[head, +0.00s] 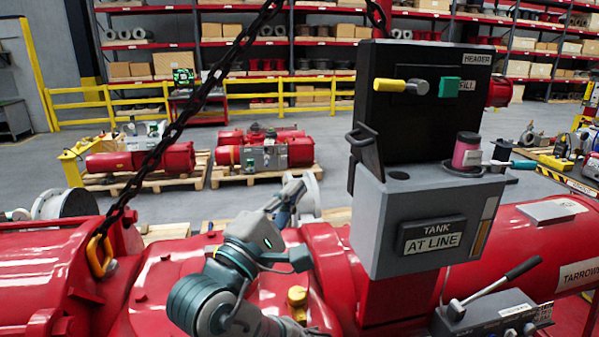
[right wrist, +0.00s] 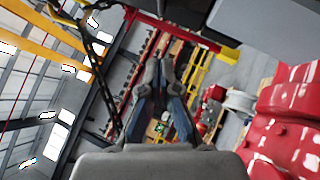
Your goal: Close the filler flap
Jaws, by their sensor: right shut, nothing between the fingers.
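The filler flap (head: 367,150) is a dark plate with a loop handle, standing raised at the left end of the grey tank's top. The grey tank (head: 375,220) carries a sign reading "TANK AT LINE". A dark round opening (head: 398,175) shows in its top, right of the flap. My right gripper (head: 291,196) is left of the tank and lower than the flap, apart from it in the picture. Its fingers (right wrist: 161,68) are together and empty in the right wrist view. My left gripper is not in view.
A black header box (head: 425,125) with yellow and green handles rises behind the tank top. A pink jar (head: 467,152) stands at the tank's right. A chain (head: 185,120) hangs at left. Red machinery (head: 50,270) fills the foreground. A lever (head: 505,280) juts up at lower right.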

